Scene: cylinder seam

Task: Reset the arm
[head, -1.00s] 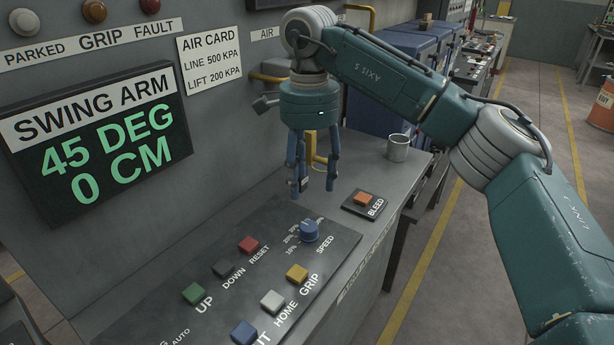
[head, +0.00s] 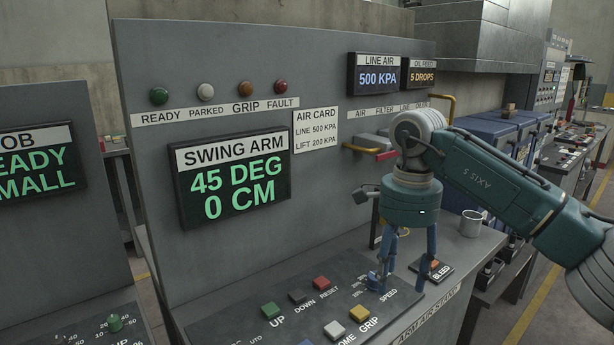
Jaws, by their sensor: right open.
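The red RESET button (head: 321,282) is on the sloped control panel (head: 225,318), beside the dark DOWN button (head: 298,296) and the green UP button (head: 270,310). The swing arm display (head: 234,180) reads 45 DEG, 0 CM. My right gripper (head: 403,284) is open and empty, pointing down over the right end of the panel, to the right of RESET and apart from it. The speed knob is mostly hidden behind its fingers. My left gripper is out of view.
Yellow GRIP (head: 360,313) and white HOME (head: 335,330) buttons sit nearer the front. The BLEED button (head: 434,264) and a grey mug (head: 471,223) are to the right. LINE AIR display (head: 379,75) reads 500 KPA. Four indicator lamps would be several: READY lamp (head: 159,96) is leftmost.

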